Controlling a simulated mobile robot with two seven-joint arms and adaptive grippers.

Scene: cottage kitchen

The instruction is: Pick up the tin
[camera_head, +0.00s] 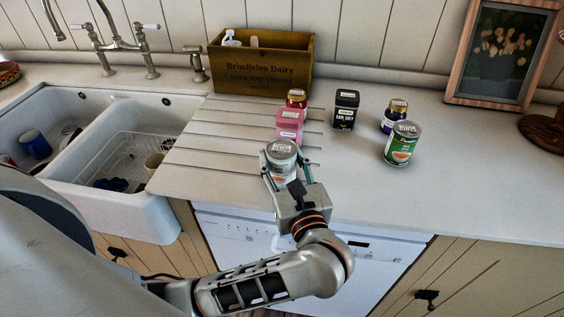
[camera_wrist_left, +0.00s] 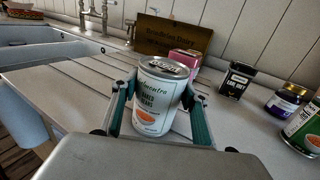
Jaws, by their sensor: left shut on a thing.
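A white tin of baked beans (camera_head: 282,160) with a silver lid is at the front of the counter, on the grooved drainer's right side. It also shows upright in the left wrist view (camera_wrist_left: 157,95). My left gripper (camera_head: 284,172) is shut on this tin, with one finger on each side of it. I cannot tell whether the tin's base touches the counter. A second tin, green and white (camera_head: 402,144), stands apart to the right. My right gripper is not in view.
A pink box (camera_head: 289,127) stands just behind the held tin, with a red-labelled jar (camera_head: 296,99) behind it. A black box (camera_head: 345,110) and a purple jar (camera_head: 395,114) stand to the right. A wooden crate (camera_head: 262,66) is at the back, a sink (camera_head: 90,150) at left.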

